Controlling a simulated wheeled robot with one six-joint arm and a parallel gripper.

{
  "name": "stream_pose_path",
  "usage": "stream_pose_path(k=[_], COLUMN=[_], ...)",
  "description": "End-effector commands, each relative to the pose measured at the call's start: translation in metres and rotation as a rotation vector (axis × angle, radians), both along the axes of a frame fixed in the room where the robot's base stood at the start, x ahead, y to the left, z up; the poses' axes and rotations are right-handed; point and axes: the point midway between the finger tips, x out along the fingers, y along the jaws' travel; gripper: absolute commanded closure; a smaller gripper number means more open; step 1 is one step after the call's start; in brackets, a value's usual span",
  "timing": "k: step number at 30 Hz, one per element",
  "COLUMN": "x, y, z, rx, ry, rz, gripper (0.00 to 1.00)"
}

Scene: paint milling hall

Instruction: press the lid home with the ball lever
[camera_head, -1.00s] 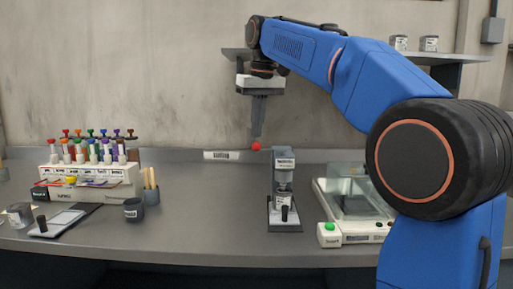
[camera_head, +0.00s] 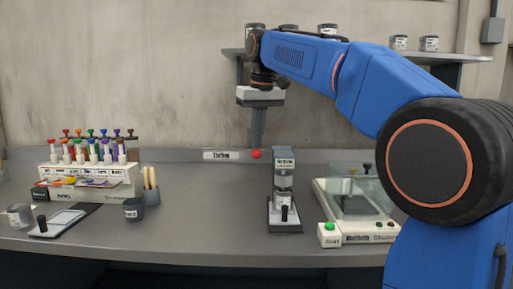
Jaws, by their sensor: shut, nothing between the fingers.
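The ball lever's red ball (camera_head: 255,154) is at the left of the small bench press (camera_head: 284,158), level with the upper part of its head. A small can (camera_head: 284,197) stands inside the press under the head. Its lid is too small to tell apart, so I cannot tell how it is seated. My gripper (camera_head: 257,145) points straight down with its fingers shut and empty. Its tips are just above the red ball and appear to touch it. The lever's arm between the ball and the press is hard to see.
A clear-covered machine (camera_head: 355,195) with a green button stands right of the press, below my arm. A rack of colored droppers (camera_head: 90,178), a dark cup (camera_head: 134,210) and a brush pot (camera_head: 151,196) are at left. A shelf (camera_head: 450,58) with cans is above. The bench between is clear.

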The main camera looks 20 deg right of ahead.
Motion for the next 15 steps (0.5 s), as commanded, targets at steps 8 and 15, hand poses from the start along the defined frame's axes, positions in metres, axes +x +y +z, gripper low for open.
stream_pose_path(k=[8,15], x=[0.0,0.0], y=[0.0,0.0], z=[-0.009,-0.017], rx=[0.0,0.0], ry=[0.0,0.001], rz=[0.0,0.0], gripper=[1.0,1.0])
